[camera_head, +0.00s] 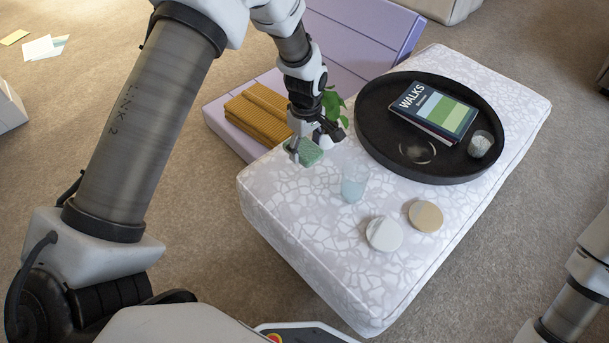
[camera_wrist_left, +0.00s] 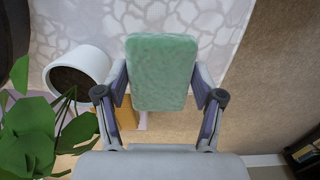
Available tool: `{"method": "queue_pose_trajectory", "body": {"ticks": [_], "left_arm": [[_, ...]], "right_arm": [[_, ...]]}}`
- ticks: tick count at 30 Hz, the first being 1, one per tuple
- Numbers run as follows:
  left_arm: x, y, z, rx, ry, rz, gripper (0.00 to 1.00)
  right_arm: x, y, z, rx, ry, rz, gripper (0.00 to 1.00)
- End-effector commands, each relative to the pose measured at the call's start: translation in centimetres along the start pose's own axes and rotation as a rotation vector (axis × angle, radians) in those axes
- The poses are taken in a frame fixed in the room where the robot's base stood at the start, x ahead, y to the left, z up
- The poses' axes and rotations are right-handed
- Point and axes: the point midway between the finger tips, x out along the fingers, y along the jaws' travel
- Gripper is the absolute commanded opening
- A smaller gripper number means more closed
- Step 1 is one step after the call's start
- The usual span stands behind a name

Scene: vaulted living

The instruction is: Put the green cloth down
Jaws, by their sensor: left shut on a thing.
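The green cloth (camera_head: 311,153) is a small folded-looking pad in the head view. My left gripper (camera_head: 303,148) is shut on it, over the far left part of the white patterned ottoman (camera_head: 290,205). In the left wrist view the cloth (camera_wrist_left: 162,72) sits between the two fingers of the left gripper (camera_wrist_left: 161,88), with the patterned top behind its upper part. I cannot tell whether the cloth touches the ottoman. My right arm shows only in part at the lower right of the head view, and its gripper is out of view.
A potted plant (camera_wrist_left: 78,72) stands close beside the gripper. A clear glass (camera_head: 354,184) and two round coasters (camera_head: 384,234) (camera_head: 426,216) are nearer. The ottoman's near left is bare.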

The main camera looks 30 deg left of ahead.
Motion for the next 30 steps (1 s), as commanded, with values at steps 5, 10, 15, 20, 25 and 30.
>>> {"method": "queue_pose_trajectory", "body": {"ticks": [5,10,15,20,25,30], "left_arm": [[4.1,-0.1,0.1,0.001,-0.001,-0.002,0.4],[7.0,0.0,0.1,0.001,-0.001,-0.002,0.4],[7.7,0.0,0.1,0.002,0.0,0.001,0.4],[7.7,0.0,0.1,0.002,-0.001,0.0,0.4],[7.9,0.0,0.1,0.002,0.0,0.001,0.93],[7.9,0.0,0.1,0.002,-0.001,0.0,0.93]], "right_arm": [[1.6,0.0,0.0,0.0,0.0,0.0,0.4],[2.6,0.0,0.0,0.0,0.0,0.0,0.4],[2.6,0.0,0.0,0.0,-0.001,0.0,0.4],[2.6,0.0,0.0,0.0,0.0,0.0,0.4],[2.6,0.0,0.0,0.0,-0.001,0.0,0.4],[2.6,0.0,0.0,0.0,-0.001,0.0,0.4]]}}
